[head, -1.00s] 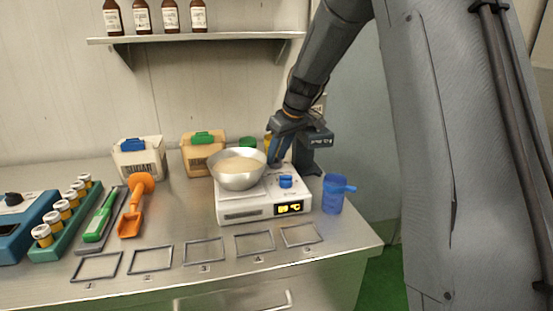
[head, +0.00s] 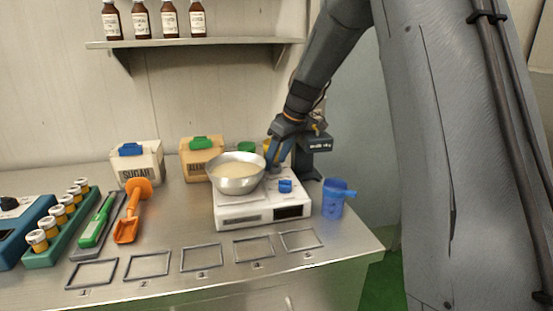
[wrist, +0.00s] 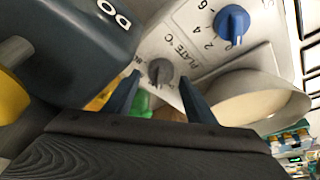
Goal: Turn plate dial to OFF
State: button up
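The white hot plate (head: 262,213) stands on the steel bench with a metal bowl (head: 238,184) of pale contents on top. Its display (head: 291,212) is dark. In the wrist view the grey plate dial (wrist: 160,71), beside the "PLATE °C" print, lies between my two blue fingertips. My gripper (wrist: 160,78) is open, with a gap on both sides of the dial. In the head view my gripper (head: 274,165) reaches down behind the bowl at the plate's back, and the grey dial is hidden. A blue dial (wrist: 232,22) with numbers around it sits apart; it also shows in the head view (head: 285,186).
A dark device (head: 313,155) stands close behind my gripper. A blue jug (head: 334,199) is right of the plate. Sugar tub (head: 140,165), second tub (head: 201,158), orange scoop (head: 128,222) and a jar rack (head: 60,228) are left. Empty frames (head: 202,257) line the front.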

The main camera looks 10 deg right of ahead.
jog(key=b+v, duration=0.1)
jog(key=v, duration=0.7)
jog(key=shift+o, duration=0.3)
jog(key=shift+f, duration=0.1)
jog(key=a+f+m+h+p, duration=0.1)
jog(key=a+m+h+p, duration=0.35)
jog(key=m, duration=1.35)
jog(key=shift+g+h, duration=0.4)
jog(key=shift+h, duration=0.55)
jog(key=shift+w+a+x, duration=0.1)
jog(key=shift+w+x, duration=0.05)
jog(key=shift+x, duration=1.05)
jog(key=shift+w+a+x, duration=0.1)
jog(key=shift+x, duration=1.15)
jog(key=shift+w+a+x, duration=0.1)
jog(key=shift+w+x, duration=0.05)
jog(key=shift+x, duration=1.05)
